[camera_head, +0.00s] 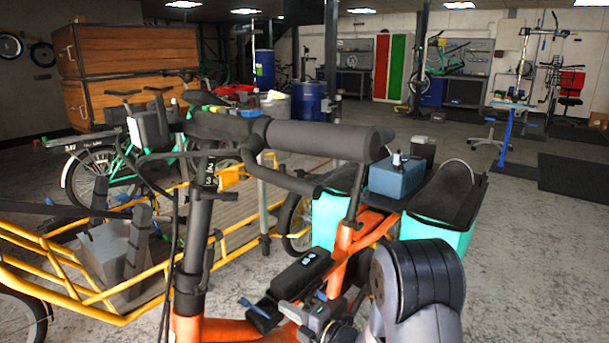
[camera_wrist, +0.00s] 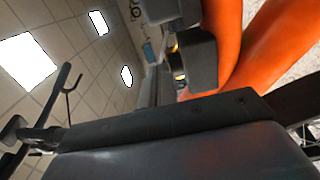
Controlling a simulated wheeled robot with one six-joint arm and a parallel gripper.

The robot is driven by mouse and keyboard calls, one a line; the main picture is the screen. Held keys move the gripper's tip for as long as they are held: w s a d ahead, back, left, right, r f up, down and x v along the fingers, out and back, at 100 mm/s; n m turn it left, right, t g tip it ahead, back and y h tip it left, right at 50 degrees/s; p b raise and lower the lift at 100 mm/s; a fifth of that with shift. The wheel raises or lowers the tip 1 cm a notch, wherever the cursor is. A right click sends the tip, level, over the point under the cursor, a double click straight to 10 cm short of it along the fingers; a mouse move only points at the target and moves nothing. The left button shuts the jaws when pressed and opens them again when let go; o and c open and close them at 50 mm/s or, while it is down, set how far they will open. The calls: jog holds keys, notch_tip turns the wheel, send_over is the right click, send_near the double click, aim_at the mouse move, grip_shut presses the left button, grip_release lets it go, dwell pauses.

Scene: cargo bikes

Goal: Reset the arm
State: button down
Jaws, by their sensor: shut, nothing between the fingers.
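My arm (camera_head: 415,285) rises at the bottom right of the head view, its rounded dark joint in front of the orange cargo bike (camera_head: 352,245). My gripper (camera_head: 292,312) appears low beside the bike frame, just below a black box with small lights (camera_head: 302,270). It is shut and empty. Whether it touches the bike cannot be told. In the wrist view the orange frame (camera_wrist: 228,35) is close at the upper right, and a large dark grey surface fills the bottom.
The bike's black handlebar (camera_head: 310,138) stands close in front. Turquoise panniers (camera_head: 440,228) and a blue box (camera_head: 396,178) are behind it. A yellow-framed cargo bike (camera_head: 75,280) is at left. Open floor lies at right (camera_head: 540,270). Ceiling lights (camera_wrist: 27,62) show in the wrist view.

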aim_at(278, 314)
jog(key=f+b, duration=0.2)
jog(key=f, duration=0.1)
jog(key=shift+s+a+f, duration=0.2)
jog(key=shift+f, duration=0.05)
jog(key=shift+s+d+r, duration=0.2)
jog(key=shift+s+d, duration=0.05)
jog(key=shift+d, duration=0.15)
jog(key=shift+s, duration=0.1)
